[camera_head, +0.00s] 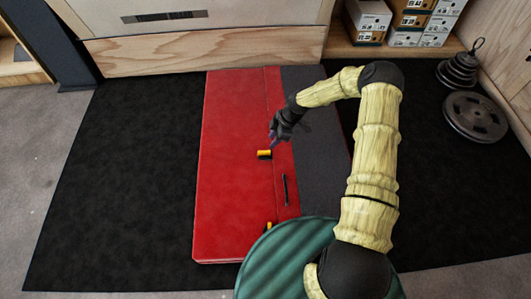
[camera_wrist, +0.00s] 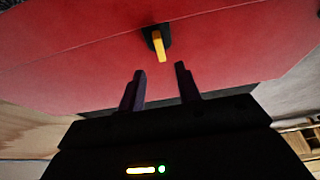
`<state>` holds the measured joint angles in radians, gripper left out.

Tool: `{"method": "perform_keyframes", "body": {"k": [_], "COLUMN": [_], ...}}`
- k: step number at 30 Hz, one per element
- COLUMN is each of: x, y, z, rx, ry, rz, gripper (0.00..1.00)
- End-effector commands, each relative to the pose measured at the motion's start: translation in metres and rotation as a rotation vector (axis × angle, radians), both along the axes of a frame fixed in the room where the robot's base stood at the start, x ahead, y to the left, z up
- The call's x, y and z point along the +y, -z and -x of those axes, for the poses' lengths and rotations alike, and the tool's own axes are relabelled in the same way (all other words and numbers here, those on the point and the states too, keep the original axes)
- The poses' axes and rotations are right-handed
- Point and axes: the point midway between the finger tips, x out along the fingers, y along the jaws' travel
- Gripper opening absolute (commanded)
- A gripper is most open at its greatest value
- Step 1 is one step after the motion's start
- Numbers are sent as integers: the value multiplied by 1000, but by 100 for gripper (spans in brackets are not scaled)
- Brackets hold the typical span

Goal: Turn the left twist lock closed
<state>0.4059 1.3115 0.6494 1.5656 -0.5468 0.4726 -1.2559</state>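A red folded crash pad (camera_head: 232,130) lies on the floor. One twist lock (camera_head: 264,154), with a yellow handle on a black base, sits on it near its middle. A second twist lock (camera_head: 268,226) shows nearer me, partly hidden by the green round surface. My gripper (camera_head: 274,139) is just beyond and right of the farther lock, above the pad. In the wrist view, my gripper (camera_wrist: 161,78) is open and empty, its two dark fingers apart. A yellow-handled lock (camera_wrist: 158,45) lies ahead, between the finger lines, not touched. Its handle points roughly toward the gripper.
A black carry handle (camera_head: 285,190) is on the pad right of the locks. A green ribbed round surface (camera_head: 290,262) covers the pad's near end. A dark mat (camera_head: 125,170) surrounds the pad. Weight plates (camera_head: 474,116) and shoe boxes (camera_head: 408,20) stand at the far right.

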Motion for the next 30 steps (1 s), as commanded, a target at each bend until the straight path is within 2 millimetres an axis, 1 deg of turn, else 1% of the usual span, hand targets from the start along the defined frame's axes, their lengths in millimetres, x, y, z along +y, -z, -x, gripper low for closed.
{"method": "perform_keyframes", "body": {"k": [1,9,12,16,25,26,30], "x": [4,22,27,31,32,32,32], "y": [14,58,69,77,77,77,77], "z": [1,0,0,0,0,0,0], "rx": [1,1,-1,-1,-1,-1,-1], "ry": [0,0,0,0,1,1,1], "rz": [0,0,0,0,0,0,0], "gripper": [34,34,34,34,34,30,2]}}
